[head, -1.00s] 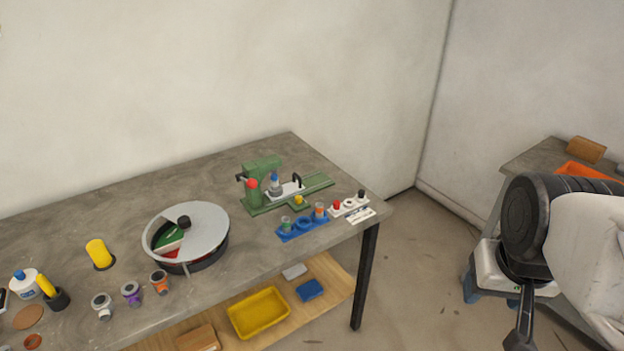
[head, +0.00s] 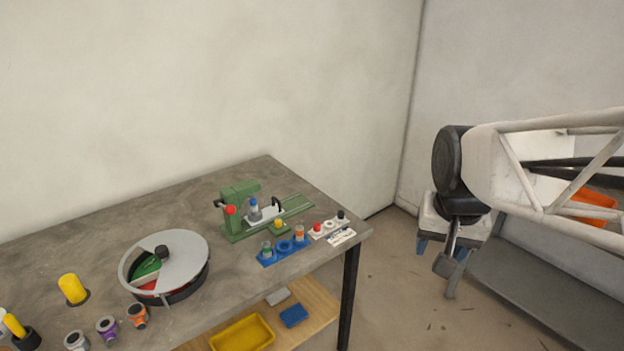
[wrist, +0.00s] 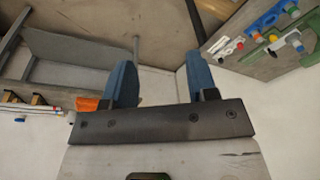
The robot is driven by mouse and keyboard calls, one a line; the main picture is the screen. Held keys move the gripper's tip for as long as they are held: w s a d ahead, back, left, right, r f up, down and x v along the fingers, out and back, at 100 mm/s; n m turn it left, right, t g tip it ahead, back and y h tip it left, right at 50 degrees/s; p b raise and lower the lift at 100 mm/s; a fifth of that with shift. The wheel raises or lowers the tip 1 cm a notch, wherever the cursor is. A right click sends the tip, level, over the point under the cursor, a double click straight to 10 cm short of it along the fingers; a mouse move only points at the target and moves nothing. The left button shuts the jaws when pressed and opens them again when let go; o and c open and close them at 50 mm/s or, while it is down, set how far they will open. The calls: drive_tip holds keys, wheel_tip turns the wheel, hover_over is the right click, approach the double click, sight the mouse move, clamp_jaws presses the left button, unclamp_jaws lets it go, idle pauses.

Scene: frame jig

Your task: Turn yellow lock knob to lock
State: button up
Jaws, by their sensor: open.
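The yellow lock knob (head: 278,223) is small and sits at the front of the green jig (head: 238,228) on the grey table. A white carriage with a black handle and a blue-topped bottle (head: 254,210) stands on the jig just behind the knob. In the wrist view the yellow knob (wrist: 273,38) shows at the upper right, beside the green jig. My gripper (wrist: 160,80) has two blue fingers, wide apart with nothing between them. In the head view my gripper (head: 436,255) hangs right of the table, well away from the knob. Which way the knob is turned cannot be told.
A blue holder (head: 268,258) with several small parts and a white block (head: 318,234) with buttons stand in front of the jig. A round, partly covered tray (head: 200,248) is to the left.

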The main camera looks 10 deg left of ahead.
drive_tip(key=w+a+m, duration=0.2)
drive_tip(key=w+a, duration=0.5)
drive_tip(key=w, duration=0.6)
drive_tip(key=m+g, duration=0.2)
drive_tip(key=m, duration=0.3)
hover_over(278, 221)
drive_tip(key=f, duration=2.1)
drive_tip(key=shift+d+f, duration=0.25)
drive_tip(key=shift+d, duration=0.05)
drive_tip(key=shift+w+a+f, duration=0.15)
drive_tip(key=shift+a+f, duration=0.15)
drive_tip(key=shift+a, duration=0.05)
drive_tip(key=shift+f, duration=0.1)
drive_tip(key=shift+f, duration=3.8)
